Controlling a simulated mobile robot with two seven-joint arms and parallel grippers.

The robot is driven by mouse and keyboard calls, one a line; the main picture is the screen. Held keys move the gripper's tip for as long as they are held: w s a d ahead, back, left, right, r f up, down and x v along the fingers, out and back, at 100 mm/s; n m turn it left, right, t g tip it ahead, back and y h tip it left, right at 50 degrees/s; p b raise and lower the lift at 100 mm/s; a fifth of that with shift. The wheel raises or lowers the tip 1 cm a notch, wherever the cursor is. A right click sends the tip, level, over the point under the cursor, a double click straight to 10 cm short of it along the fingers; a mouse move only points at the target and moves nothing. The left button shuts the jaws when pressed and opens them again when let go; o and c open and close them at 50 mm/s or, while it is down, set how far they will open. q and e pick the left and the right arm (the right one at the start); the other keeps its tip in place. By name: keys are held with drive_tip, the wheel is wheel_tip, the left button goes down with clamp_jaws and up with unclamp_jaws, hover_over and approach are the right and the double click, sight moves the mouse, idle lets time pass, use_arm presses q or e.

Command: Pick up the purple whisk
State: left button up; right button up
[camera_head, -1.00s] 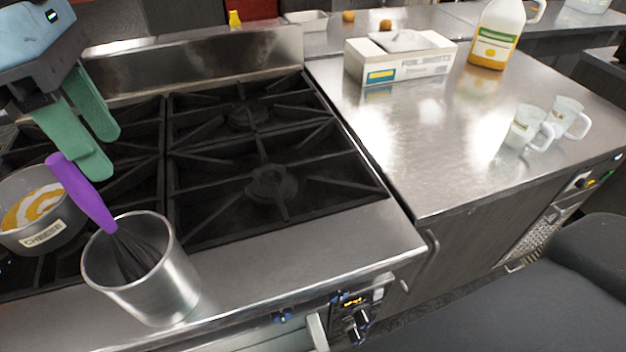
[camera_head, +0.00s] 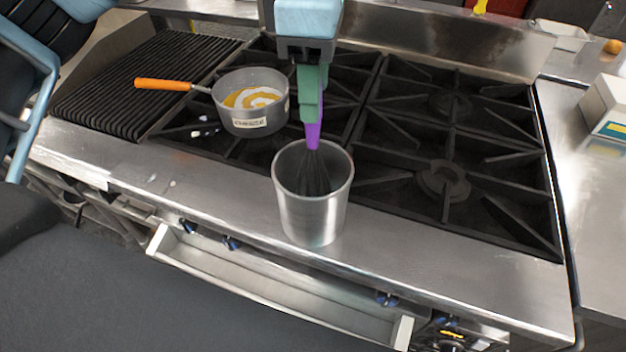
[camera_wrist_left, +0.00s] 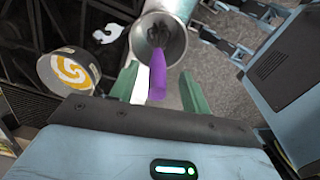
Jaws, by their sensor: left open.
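The purple whisk (camera_head: 313,136) stands handle-up in a steel cylindrical pot (camera_head: 312,215) on the front ledge of the stove. Its dark wires are inside the pot. My left gripper (camera_head: 311,108) is at the top of the handle, its green fingers pointing down and overlapping in the head view. In the left wrist view the two fingers are apart, and the purple handle (camera_wrist_left: 157,78) lies between them with a gap on each side. The left gripper is open. My right gripper is not in view.
A saucepan (camera_head: 240,120) with an orange handle (camera_head: 163,85) and yellow-white contents sits on the stove, left of the pot. Black burner grates (camera_head: 445,130) lie behind. A drawer (camera_head: 270,285) stands open below the front edge. A steel counter (camera_head: 600,200) is at right.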

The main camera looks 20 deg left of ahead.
use_arm(q)
drive_tip(key=shift+w+a+f, duration=0.1)
drive_tip(key=shift+f, duration=1.45)
clamp_jaws()
drive_tip(key=shift+r, duration=5.15)
